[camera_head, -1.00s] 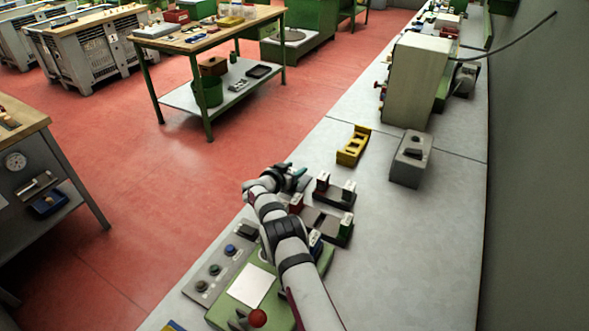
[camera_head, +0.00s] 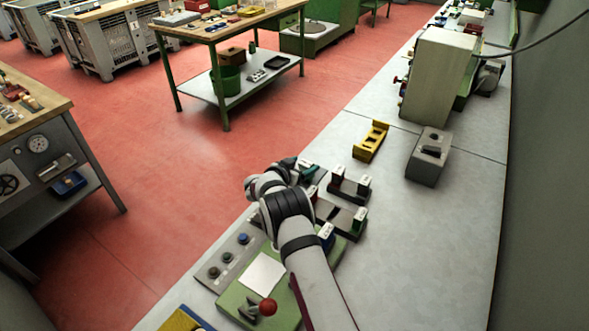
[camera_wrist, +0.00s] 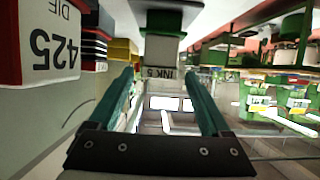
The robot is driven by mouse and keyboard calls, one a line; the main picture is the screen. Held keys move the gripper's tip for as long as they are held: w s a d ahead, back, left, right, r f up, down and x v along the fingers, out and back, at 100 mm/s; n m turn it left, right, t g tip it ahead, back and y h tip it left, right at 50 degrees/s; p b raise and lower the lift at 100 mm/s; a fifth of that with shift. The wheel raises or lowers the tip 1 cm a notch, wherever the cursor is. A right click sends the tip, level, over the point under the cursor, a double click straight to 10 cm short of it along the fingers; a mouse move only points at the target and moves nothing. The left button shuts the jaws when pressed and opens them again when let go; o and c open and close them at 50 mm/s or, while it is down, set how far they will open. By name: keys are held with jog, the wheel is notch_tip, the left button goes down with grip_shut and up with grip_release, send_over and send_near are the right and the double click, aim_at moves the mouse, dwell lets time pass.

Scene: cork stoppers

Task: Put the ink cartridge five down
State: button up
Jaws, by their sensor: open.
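The ink cartridge five (camera_wrist: 162,50) shows at the top middle of the wrist view, with a dark green part, a pale grey block and an "INK 5" label printed on it. My gripper (camera_wrist: 162,78) is open, with one teal finger on each side of the cartridge's label in the picture. I see no finger pressing on it, and its depth between the fingertips is unclear. In the head view my gripper (camera_head: 308,170) is at the bench's left edge, beside the block holders, partly hidden by my wrist. I cannot tell which block there is cartridge five.
A red and white block marked "DIE 425" (camera_wrist: 50,45) is close on the left of the wrist view. Upright blocks stand in dark holders (camera_head: 349,190) right of my gripper. A yellow holder (camera_head: 371,141) and a grey box (camera_head: 428,157) stand farther back.

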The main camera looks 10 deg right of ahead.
jog(key=s+a+r+n+t+y, duration=0.1)
jog(key=s+a+r+n+y, duration=0.1)
jog(key=s+a+r+y, duration=0.45)
jog(key=s+a+r+n+y, duration=0.1)
jog(key=s+a+r+y, duration=0.3)
jog(key=a+r, duration=0.55)
jog(key=s+d+g, duration=0.2)
jog(key=s+g, duration=0.3)
jog(key=s, duration=1.6)
jog(key=s+d+g, duration=0.2)
jog(key=s+g, duration=0.3)
jog(key=s, duration=1.7)
jog(key=shift+d+g+y, duration=0.2)
jog(key=shift+g+y, duration=0.1)
jog(key=shift+y, duration=0.05)
